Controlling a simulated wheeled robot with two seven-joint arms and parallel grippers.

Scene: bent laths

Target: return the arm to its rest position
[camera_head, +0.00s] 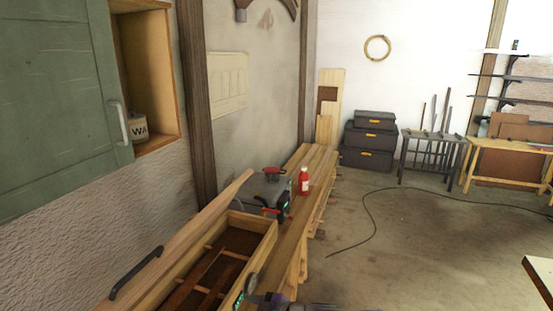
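A part of my own arm shows at the bottom edge of the head view, close to the near end of an open wooden drawer (262,246). I cannot tell which arm it belongs to. No fingertips of either gripper show, so I cannot see whether they hold anything.
The drawer has a dark handle (136,272) and holds dark laths. A green cabinet door (55,100) stands open at left, a tin (139,129) inside. A grey machine (262,194) and a red bottle (304,181) sit beyond the drawer. The floor at right is mostly clear, with a cable (364,212).

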